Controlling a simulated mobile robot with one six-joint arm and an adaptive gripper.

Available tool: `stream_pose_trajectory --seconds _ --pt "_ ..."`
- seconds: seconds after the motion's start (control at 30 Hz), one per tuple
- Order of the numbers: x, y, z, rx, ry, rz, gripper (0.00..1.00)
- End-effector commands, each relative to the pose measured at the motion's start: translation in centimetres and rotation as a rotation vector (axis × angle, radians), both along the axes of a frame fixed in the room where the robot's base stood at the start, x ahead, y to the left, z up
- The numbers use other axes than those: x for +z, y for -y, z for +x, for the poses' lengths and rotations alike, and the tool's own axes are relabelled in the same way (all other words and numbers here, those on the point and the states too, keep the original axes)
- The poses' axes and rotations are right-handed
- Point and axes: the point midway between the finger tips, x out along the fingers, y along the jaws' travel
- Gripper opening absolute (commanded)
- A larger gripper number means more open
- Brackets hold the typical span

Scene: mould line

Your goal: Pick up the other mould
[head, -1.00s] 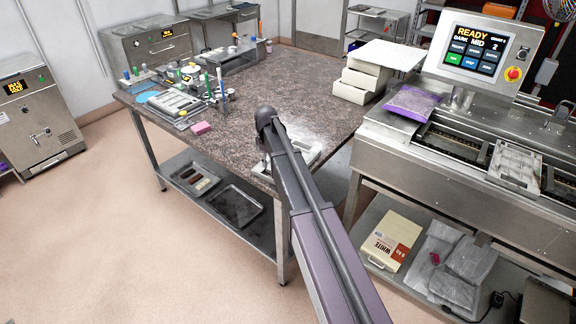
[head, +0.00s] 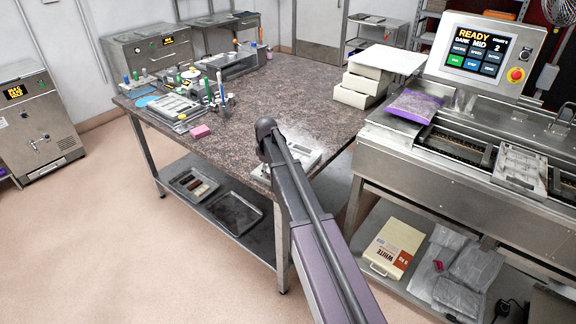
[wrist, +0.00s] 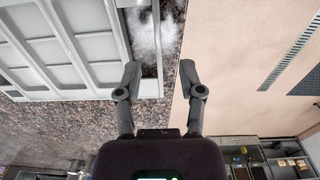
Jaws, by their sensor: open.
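A pale grey mould (head: 303,158) lies at the near edge of the stone-topped table, partly hidden behind my arm in the head view. In the wrist view, a grey mould with rows of rectangular cavities (wrist: 88,46) fills the upper left, close to the left finger. My gripper (wrist: 160,72) is open and empty, its fingertips over the table edge beside this mould. I cannot see contact between finger and mould. Another mould-like tray (head: 521,165) rests on the machine at the right. In the head view the fingers are hidden by my arm.
The stone-topped table (head: 255,112) carries tools and a tray at its far left, a pink block (head: 201,131), and stacked cream boxes (head: 365,84). A purple bag (head: 415,104) lies on the machine. Trays sit on the shelf below. Floor at left is clear.

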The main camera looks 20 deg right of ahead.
Motion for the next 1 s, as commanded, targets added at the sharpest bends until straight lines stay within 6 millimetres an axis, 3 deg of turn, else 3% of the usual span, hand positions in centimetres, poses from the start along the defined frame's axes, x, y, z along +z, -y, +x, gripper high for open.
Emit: stream_pose_trajectory --seconds 0.7,1.0 --pt "-4.5 0.0 0.3 -0.001 0.000 0.000 0.50" --pt "-5.2 0.0 0.3 -0.001 0.000 0.000 0.50"
